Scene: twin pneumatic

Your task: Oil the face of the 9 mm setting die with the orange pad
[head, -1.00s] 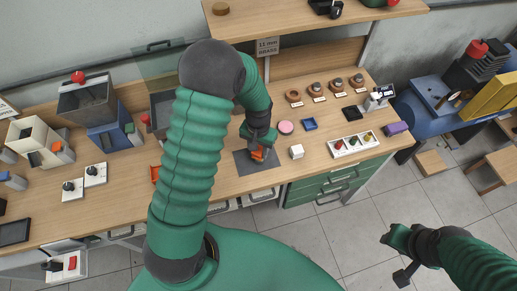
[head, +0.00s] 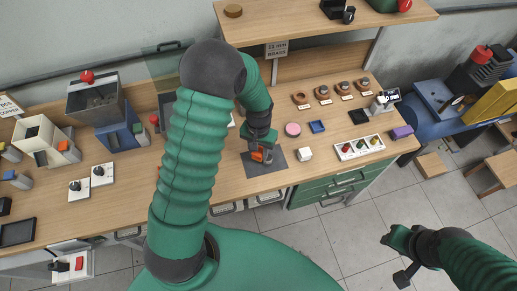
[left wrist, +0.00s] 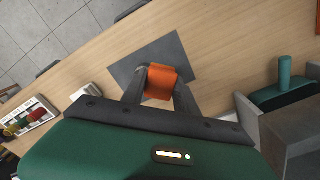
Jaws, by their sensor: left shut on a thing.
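My left gripper (head: 262,153) is low over a dark grey mat (head: 277,175) on the bench. It is shut on the orange pad (head: 257,155). In the left wrist view the orange pad (left wrist: 160,83) sits between the two fingertips, above the mat (left wrist: 180,52); I cannot tell whether it touches the mat. Several round dies stand in a row at the back of the bench, each with a small label too small to read, so I cannot tell which is 9 mm; one is the leftmost die (head: 301,97). My right gripper (head: 402,258) hangs over the floor, far from the bench.
A pink round pad (head: 293,129), a blue square (head: 317,127) and a white cube (head: 305,154) lie right of the mat. A shelf (head: 330,22) overhangs the bench behind the dies.

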